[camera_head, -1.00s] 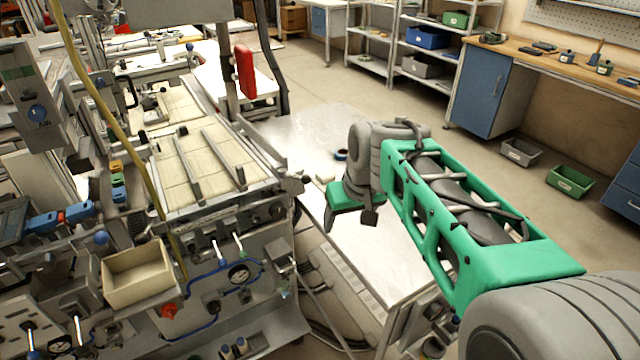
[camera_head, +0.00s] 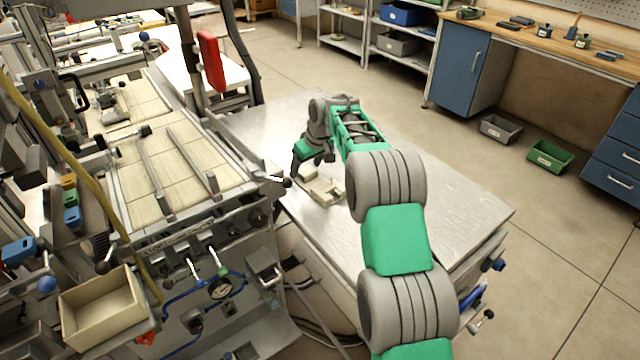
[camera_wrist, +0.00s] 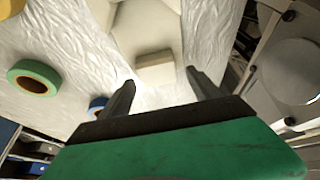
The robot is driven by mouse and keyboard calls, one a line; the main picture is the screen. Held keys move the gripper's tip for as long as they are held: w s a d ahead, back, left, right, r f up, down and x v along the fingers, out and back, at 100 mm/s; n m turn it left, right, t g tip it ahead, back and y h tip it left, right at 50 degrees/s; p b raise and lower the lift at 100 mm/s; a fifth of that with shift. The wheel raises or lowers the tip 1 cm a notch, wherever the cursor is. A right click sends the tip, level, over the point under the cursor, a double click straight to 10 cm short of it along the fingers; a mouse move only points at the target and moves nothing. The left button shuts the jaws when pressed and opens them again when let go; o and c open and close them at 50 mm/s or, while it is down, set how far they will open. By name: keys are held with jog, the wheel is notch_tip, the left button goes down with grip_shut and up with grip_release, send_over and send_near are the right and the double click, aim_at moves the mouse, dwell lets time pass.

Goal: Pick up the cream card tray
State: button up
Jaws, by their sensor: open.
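The cream card tray (camera_head: 324,191) lies on the metal table, just below my gripper (camera_head: 323,160) in the head view; the arm partly covers it. In the wrist view a pale cream body (camera_wrist: 149,30), which looks like the tray, fills the top middle, with a raised cream block (camera_wrist: 155,70) on its near side. My gripper (camera_wrist: 160,85) is open in the wrist view. The block shows between and just beyond its two dark fingers, with nothing visibly held. Whether a finger touches it I cannot tell.
In the wrist view a green reel (camera_wrist: 34,78) and a partly hidden blue reel (camera_wrist: 97,106) lie to the left. The machine (camera_head: 185,165) stands left of the metal table (camera_head: 440,200), whose right part is clear. An open cream bin (camera_head: 103,308) sits at the machine's front.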

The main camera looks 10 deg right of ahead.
jog(key=shift+w+a+f, duration=0.1)
jog(key=shift+w+f, duration=0.1)
jog(key=shift+f, duration=0.25)
jog(key=shift+c, duration=0.4)
grip_shut()
